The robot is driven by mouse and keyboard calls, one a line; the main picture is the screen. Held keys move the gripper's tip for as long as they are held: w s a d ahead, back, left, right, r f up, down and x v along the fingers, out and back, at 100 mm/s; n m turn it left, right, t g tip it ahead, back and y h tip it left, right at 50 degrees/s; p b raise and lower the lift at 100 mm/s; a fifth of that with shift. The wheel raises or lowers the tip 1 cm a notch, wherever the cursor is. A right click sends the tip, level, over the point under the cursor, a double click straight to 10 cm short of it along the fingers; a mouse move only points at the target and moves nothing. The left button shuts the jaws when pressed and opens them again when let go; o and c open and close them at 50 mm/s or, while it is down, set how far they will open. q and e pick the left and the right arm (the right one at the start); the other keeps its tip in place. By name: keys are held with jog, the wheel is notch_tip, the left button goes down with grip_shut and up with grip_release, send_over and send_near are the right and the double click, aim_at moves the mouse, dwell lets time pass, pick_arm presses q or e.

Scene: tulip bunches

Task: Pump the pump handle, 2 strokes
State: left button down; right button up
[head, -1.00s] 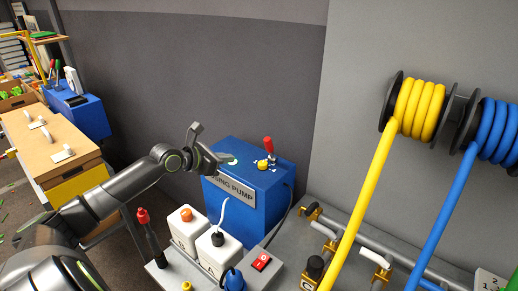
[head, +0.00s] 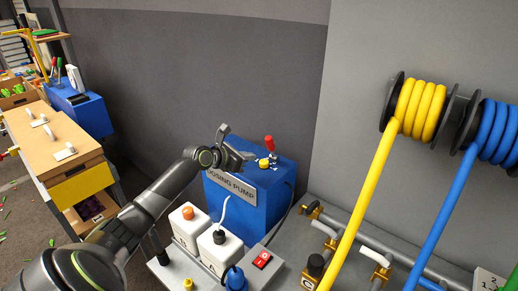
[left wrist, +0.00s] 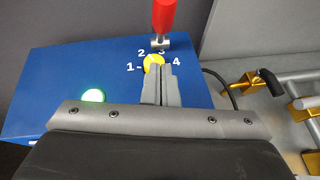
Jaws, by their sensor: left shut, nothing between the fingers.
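The blue dosing pump (head: 250,200) stands against the back wall. A red-gripped handle (head: 269,143) rises upright from its top; it also shows at the top edge in the left wrist view (left wrist: 163,15). In front of that handle is a yellow dial (head: 263,163) marked 1 to 4. A green light (left wrist: 93,96) glows left of the dial. My left gripper (head: 248,158) is shut and empty over the pump top. In the left wrist view its fingertips (left wrist: 160,68) overlap the dial, short of the red handle; whether they touch the dial I cannot tell. My right gripper is not in view.
White bottles (head: 220,248) and a red switch box (head: 262,260) stand in front of the pump. A black lever (head: 159,246) is partly hidden by my left arm. Yellow (head: 360,200) and blue (head: 447,215) hoses and brass-fitted pipes lie to the right.

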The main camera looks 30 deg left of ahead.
aim_at(271, 149)
pick_arm(q)
jog(key=w, duration=0.1)
jog(key=w+d, duration=0.1)
jog(key=w, duration=0.1)
jog(key=w+p, duration=0.1)
jog(key=shift+w+d+r, duration=0.2)
jog(key=shift+r, duration=0.2)
jog(key=shift+w, duration=0.1)
jog(key=shift+w, duration=0.1)
